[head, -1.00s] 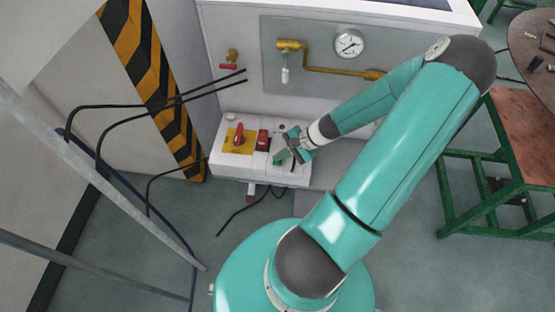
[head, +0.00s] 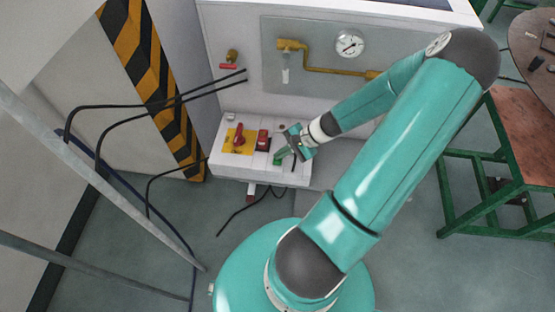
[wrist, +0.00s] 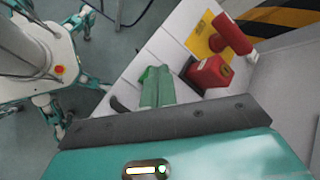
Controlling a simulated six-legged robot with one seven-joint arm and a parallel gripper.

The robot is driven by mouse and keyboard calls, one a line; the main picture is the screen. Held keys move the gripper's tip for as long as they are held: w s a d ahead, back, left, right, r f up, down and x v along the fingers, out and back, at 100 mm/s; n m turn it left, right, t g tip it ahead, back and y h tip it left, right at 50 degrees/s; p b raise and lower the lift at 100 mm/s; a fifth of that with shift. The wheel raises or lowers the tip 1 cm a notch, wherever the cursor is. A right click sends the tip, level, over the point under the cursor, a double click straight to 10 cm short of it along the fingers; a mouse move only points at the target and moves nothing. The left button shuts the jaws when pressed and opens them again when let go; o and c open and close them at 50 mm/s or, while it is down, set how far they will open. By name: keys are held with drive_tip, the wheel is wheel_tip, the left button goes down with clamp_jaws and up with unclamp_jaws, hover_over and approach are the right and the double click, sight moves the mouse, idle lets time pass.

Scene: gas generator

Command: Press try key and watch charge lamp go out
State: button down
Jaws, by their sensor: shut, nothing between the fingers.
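The white control panel (head: 222,156) holds a red rotary handle (head: 238,139) on a yellow plate and a red block-shaped switch (head: 263,139) to its right. My gripper (head: 280,157) is shut and empty over the panel's right part, to the right of the red switch. In the wrist view its green fingers (wrist: 157,86) lie together, with the red switch (wrist: 209,76) and the red handle (wrist: 231,35) up and to the right. I cannot pick out the try key or the charge lamp. The panel behind the fingers is hidden, and contact cannot be told.
A gauge (head: 350,43) and brass pipe (head: 335,71) are on the wall behind the panel. Black cables (head: 150,103) hang at the left near a striped post (head: 142,57). A green-framed table (head: 525,145) stands at the right.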

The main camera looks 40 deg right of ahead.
sight(281, 160)
drive_tip(key=shift+r, duration=2.6)
drive_tip(key=w+a+r+n+g+h, duration=0.2)
drive_tip(key=a+r+n+g+h, duration=0.3)
drive_tip(key=a+r+n, duration=1.05)
drive_tip(key=s+a+r+n+t+h, duration=0.1)
drive_tip(key=s+a+r+t, duration=0.1)
drive_tip(key=r, duration=0.5)
drive_tip(key=s+a+r+t+h, duration=0.1)
drive_tip(key=s+a+r+t, duration=0.1)
drive_tip(key=s+a+r, duration=0.2)
wheel_tip(281, 160, up, 4)
drive_tip(key=shift+a+f+n+t, duration=0.15)
drive_tip(key=shift+a+n+t, duration=0.2)
drive_tip(key=shift+a, duration=0.9)
